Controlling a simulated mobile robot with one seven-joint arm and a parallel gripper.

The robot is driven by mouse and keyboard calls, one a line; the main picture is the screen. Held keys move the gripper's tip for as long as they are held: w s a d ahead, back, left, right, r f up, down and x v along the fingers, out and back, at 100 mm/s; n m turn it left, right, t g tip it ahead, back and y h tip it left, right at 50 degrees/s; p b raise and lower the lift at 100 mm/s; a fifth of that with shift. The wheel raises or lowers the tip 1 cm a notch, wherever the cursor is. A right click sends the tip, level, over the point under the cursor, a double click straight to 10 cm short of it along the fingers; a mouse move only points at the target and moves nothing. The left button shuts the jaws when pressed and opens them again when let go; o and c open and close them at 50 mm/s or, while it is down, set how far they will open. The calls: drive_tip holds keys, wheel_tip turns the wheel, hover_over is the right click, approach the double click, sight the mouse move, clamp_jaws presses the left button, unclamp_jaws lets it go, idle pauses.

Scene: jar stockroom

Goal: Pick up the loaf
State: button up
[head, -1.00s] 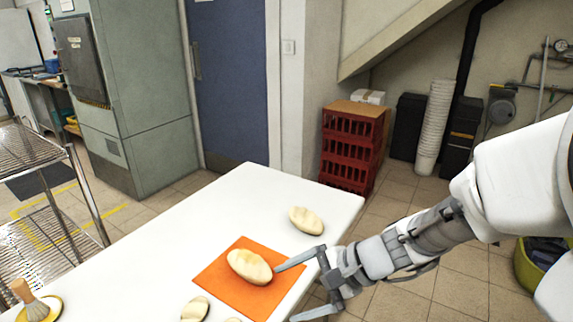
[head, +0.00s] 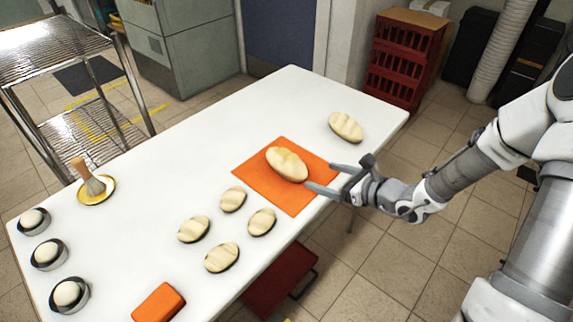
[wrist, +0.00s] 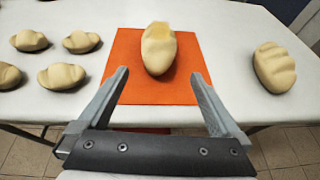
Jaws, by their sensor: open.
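A pale loaf (head: 287,164) with a yellowish patch on top lies on the orange mat (head: 292,205) on the white table. It also shows in the wrist view (wrist: 158,50), lying lengthwise away from me, with the mat (wrist: 125,88) around it. Another loaf (head: 346,127) lies on the bare table beyond the mat; it is at the right in the wrist view (wrist: 274,68). My gripper (head: 318,175) is open and empty at the table's right edge. In the wrist view its fingers (wrist: 162,80) point toward the loaf on the mat, one on each side, short of it.
Several smaller buns (head: 222,257) lie left of the mat. An orange block (head: 158,303), a brush (head: 92,182) on a yellow dish and several dark rings holding white balls (head: 68,293) are also on the table. Red crates (head: 402,60) stand behind it.

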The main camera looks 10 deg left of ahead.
sight(304, 171)
drive_tip(key=b+x, duration=0.1)
drive_tip(key=x, duration=0.7)
drive_tip(key=shift+w+a+f+b, duration=0.1)
drive_tip(key=shift+a+f+b, duration=0.2)
drive_tip(key=shift+b, duration=0.1)
drive_tip(key=shift+r+b+x, duration=0.15)
drive_tip(key=shift+b+x, duration=0.25)
drive_tip(key=shift+x, duration=1.1)
drive_tip(key=shift+r+b+x, duration=0.15)
drive_tip(key=shift+b+x, duration=0.25)
drive_tip(key=shift+x, duration=1.1)
drive_tip(key=shift+a, duration=0.15)
drive_tip(key=c, duration=1.2)
drive_tip(key=shift+c, duration=0.6)
drive_tip(key=shift+r, duration=0.2)
